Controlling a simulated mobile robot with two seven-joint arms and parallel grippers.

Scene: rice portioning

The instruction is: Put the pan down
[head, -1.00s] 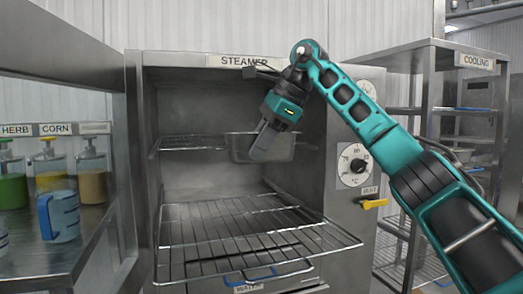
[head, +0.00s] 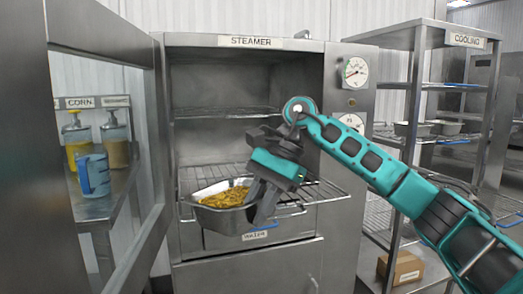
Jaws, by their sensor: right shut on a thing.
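A metal pan (head: 222,217) holding yellow-brown food (head: 225,195) is at the front of the open steamer (head: 180,130), level with the pulled-out lower wire rack (head: 325,192). My right gripper (head: 258,216) points down and is shut on the pan's right end. The pan looks about upright. I cannot tell whether its base rests on the rack or is just above it. The fingers hide part of the pan's right end. My left gripper is not in view.
The upper steamer rack (head: 225,112) is empty. The open steamer door (head: 105,180) stands at the left, with a blue jug (head: 95,175) and dispensers behind it. A cooling shelf (head: 415,90) with pans stands at the right. A cardboard box (head: 402,267) sits low there.

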